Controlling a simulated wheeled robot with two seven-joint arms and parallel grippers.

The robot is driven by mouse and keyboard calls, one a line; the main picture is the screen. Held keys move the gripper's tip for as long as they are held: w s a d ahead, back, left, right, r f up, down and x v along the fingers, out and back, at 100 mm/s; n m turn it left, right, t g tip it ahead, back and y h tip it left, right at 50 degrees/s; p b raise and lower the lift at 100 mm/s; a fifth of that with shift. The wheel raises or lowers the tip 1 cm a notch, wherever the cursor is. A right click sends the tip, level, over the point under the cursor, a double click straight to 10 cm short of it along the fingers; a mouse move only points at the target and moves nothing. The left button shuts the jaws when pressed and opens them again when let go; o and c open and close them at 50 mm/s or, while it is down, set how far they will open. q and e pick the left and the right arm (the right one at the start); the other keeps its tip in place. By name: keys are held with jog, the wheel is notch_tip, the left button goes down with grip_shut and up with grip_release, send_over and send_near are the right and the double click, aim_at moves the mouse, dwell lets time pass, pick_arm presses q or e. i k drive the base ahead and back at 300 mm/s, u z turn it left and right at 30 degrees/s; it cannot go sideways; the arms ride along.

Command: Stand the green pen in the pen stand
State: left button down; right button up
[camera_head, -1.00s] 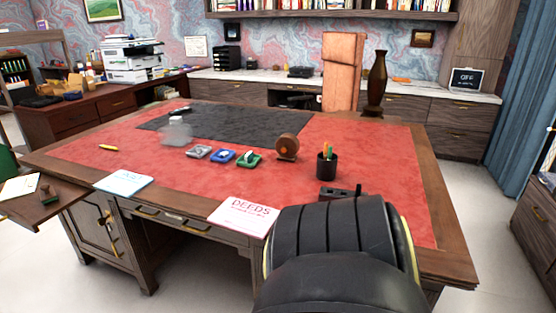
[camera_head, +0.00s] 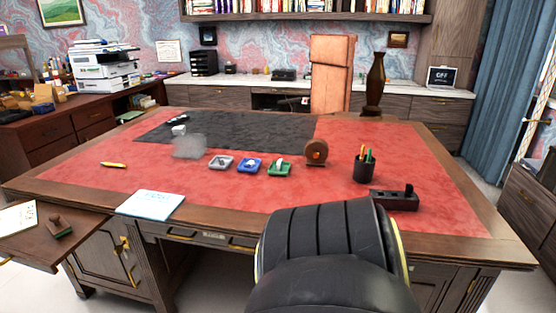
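The pen stand (camera_head: 365,172) is a dark cylindrical cup. It stands upright on the red leather desk top, right of centre. Several pens stand in it, with orange and green (camera_head: 370,155) showing above its rim. A single pen (camera_head: 113,165) lies flat at the left of the desk top and looks yellow. I cannot make out a loose green pen. Neither of my grippers is in view. A black part of my own body fills the bottom centre and hides part of the desk's front edge.
The desk (camera_head: 440,200) holds grey, blue (camera_head: 249,165) and green trays in a row, a round brown object (camera_head: 316,152) and a dark block (camera_head: 395,200) right of the pen stand. A pale blue sheet (camera_head: 150,204) lies at the front left. Red leather around the lying pen is clear.

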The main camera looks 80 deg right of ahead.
aim_at(393, 200)
jog(key=z, duration=2.05)
